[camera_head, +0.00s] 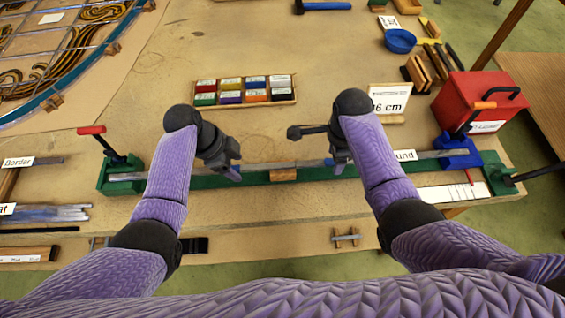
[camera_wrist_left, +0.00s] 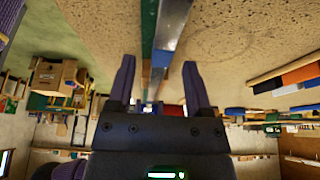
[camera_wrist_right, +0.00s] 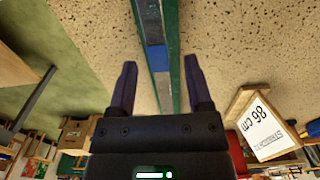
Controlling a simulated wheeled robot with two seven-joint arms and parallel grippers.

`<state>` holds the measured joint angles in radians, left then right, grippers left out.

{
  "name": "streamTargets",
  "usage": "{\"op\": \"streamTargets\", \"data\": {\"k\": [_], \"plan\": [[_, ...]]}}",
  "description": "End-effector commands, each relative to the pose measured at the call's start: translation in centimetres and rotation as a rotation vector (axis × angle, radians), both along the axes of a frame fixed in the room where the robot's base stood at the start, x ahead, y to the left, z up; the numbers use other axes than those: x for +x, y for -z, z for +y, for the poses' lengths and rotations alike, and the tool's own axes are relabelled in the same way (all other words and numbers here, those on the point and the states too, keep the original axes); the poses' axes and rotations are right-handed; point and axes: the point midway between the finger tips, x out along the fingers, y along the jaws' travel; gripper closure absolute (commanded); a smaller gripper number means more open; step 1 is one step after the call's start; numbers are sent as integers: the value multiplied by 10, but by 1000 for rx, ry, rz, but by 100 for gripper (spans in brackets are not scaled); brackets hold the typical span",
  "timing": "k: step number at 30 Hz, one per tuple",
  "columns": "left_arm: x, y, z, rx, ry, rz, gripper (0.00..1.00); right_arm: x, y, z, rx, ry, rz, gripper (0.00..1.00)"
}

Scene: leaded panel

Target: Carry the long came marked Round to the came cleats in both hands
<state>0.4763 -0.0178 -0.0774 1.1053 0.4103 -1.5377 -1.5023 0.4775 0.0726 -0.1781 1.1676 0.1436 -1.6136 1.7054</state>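A long grey came (camera_head: 255,167) lies along a green bench fixture (camera_head: 215,182), beside a label partly hidden by my right arm that ends in "und" (camera_head: 405,155). My left gripper (camera_head: 235,174) is over the came's left-middle part. My right gripper (camera_head: 333,165) is over its right-middle part. In the left wrist view the fingers (camera_wrist_left: 160,85) are apart, with the came (camera_wrist_left: 172,40) and green fixture running between them. In the right wrist view the fingers (camera_wrist_right: 160,88) are also apart, with the came (camera_wrist_right: 160,85) between them. I cannot identify the came cleats with certainty.
Small brackets (camera_head: 345,237) lie at the near edge.

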Motion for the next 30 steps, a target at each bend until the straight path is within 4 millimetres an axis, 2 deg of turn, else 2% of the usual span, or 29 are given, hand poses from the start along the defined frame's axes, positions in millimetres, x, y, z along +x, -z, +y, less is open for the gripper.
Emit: {"op": "streamTargets", "data": {"k": [1,9,30], "plan": [[0,0,0,0,0,0,44,0,0,0,0,0,0,44],[0,0,0,0,0,0,100,0,0,0,0,0,0,100],[0,0,0,0,0,0,100,0,0,0,0,0,-1,100]]}}
